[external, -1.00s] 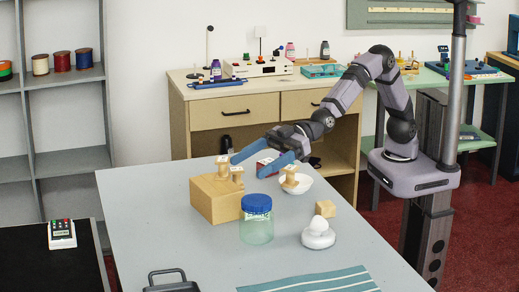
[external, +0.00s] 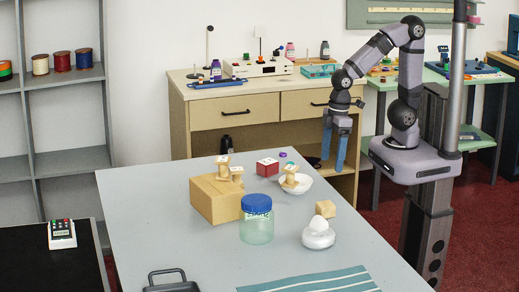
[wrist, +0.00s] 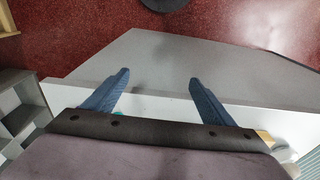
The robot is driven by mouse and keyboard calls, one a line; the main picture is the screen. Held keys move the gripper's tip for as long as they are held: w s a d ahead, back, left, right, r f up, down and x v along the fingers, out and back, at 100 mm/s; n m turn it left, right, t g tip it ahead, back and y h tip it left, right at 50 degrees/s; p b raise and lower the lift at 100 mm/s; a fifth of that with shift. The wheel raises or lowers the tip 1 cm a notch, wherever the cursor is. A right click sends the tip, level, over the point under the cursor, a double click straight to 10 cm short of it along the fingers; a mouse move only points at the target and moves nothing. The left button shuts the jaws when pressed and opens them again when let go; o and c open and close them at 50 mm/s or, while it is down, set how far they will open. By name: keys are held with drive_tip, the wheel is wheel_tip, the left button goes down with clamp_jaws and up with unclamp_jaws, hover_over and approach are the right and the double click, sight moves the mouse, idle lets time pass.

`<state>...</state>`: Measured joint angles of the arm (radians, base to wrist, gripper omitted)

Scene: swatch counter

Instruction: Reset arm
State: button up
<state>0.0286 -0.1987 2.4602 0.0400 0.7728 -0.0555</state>
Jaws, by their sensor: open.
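My gripper (external: 334,164) hangs pointing down past the far right edge of the grey table, with its two blue fingers apart and nothing between them. In the wrist view, my gripper (wrist: 158,80) also shows open and empty, with a grey surface and the red floor beyond. My arm is folded up close to its base at the right of the external view.
A desk (external: 225,145) stands behind.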

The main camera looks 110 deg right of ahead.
drive_tip(key=s+f+g+b, duration=0.1)
drive_tip(key=s+f, duration=0.3)
drive_tip(key=f, duration=0.2)
drive_tip(key=shift+b, duration=0.3)
idle(0.7)
